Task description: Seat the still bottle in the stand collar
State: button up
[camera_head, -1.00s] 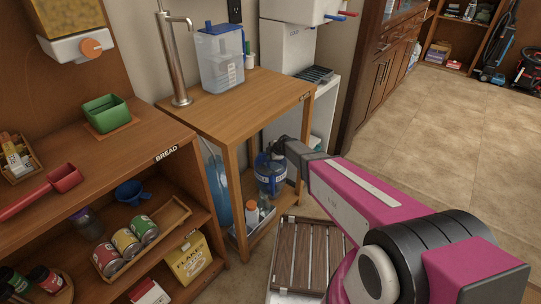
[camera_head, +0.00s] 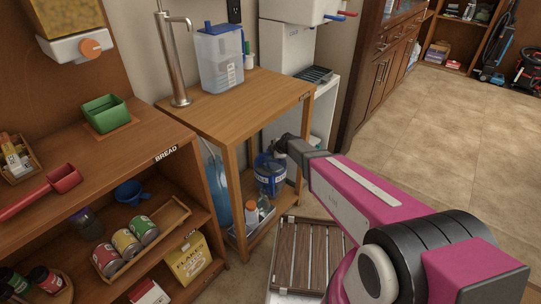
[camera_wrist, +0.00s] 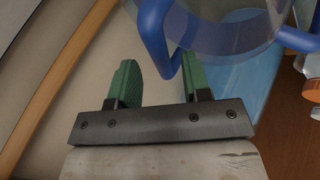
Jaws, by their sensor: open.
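A wide clear bottle with a blue band and blue handle (camera_head: 269,178) stands on the lower level of the wooden table. Its label is too small to read, so I cannot tell whether it is the still bottle. In the wrist view its blue rim and handle (camera_wrist: 160,40) lie just beyond my gripper (camera_wrist: 158,75). The green fingers are open and apart, with the handle reaching down between them near the right finger. I cannot tell whether they touch. In the head view my gripper (camera_head: 277,148) is at the bottle's top, partly hidden. I cannot make out the stand collar.
A tall light-blue bottle (camera_head: 217,190) stands left of it, behind the table leg. Small bottles sit in a tray (camera_head: 254,220) in front. The table legs and top (camera_head: 245,95) bound the space.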

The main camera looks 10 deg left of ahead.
jog(key=v, duration=0.9)
jog(key=s+d+r+m+g+h, duration=0.2)
jog(key=s+d+m, duration=0.7)
jog(key=d, duration=0.5)
jog(key=s+d+r+m+g+h, duration=0.3)
jog(key=s+d+r+m+h, duration=0.1)
jog(key=s+d+m, duration=0.6)
jog(key=d+r+m, duration=0.1)
jog(key=d+m, duration=0.2)
jog(key=d, duration=0.2)
jog(key=shift+s+r, duration=0.25)
jog(key=shift+s, duration=0.05)
jog(key=shift+a, duration=0.1)
